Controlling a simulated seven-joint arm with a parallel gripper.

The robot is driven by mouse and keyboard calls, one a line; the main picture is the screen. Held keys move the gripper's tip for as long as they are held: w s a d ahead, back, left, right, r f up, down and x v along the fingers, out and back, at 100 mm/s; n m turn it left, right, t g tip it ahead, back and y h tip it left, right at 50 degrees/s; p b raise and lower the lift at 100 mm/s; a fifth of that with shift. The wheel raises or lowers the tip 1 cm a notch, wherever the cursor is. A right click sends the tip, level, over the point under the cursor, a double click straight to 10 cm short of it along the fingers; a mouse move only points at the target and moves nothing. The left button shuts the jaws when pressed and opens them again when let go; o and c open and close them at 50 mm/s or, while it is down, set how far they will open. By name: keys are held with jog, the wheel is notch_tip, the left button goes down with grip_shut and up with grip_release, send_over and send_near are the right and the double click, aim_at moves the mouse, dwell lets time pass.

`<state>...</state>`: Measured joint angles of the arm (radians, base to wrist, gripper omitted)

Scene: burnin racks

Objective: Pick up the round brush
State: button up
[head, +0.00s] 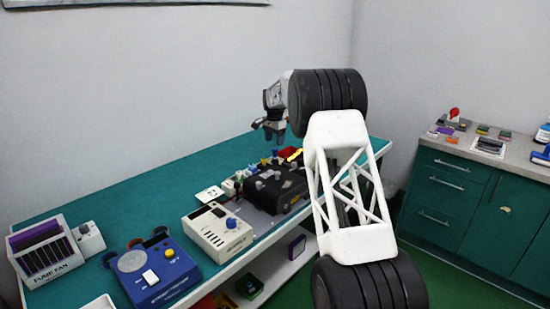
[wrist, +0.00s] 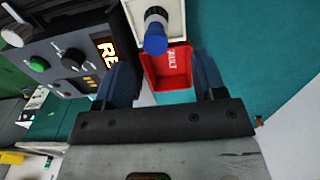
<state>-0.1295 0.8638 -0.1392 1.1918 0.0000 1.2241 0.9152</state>
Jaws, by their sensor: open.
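My gripper (head: 274,136) is open and empty above the far end of the teal bench, pointing down. In the wrist view its two dark fingers (wrist: 163,80) stand apart. Ahead of them is a short blue piece with a dark round end (wrist: 155,36), which may be the round brush; I cannot tell for sure. It overlaps a cream-coloured tray or box, next to a red bin (wrist: 172,68) marked "FAULT". The fingers do not visibly touch it. In the head view a small blue item (head: 275,155) shows below the gripper, too small to identify.
A dark instrument box with knobs (wrist: 75,55) stands close to the left finger. In the head view a black unit (head: 268,196), a cream meter (head: 217,232), a blue device (head: 153,271) and a fume fan (head: 45,252) line the bench. A grey-topped cabinet (head: 480,150) stands right.

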aim_at(275, 149)
jog(key=shift+f, duration=1.2)
jog(key=shift+s+d+f, duration=0.1)
jog(key=shift+s+f, duration=0.05)
jog(key=shift+f, duration=1.15)
jog(key=shift+s+f, duration=0.1)
jog(key=shift+f, duration=1.15)
jog(key=c, duration=1)
jog(key=shift+c, duration=0.2)
jog(key=shift+r, duration=5)
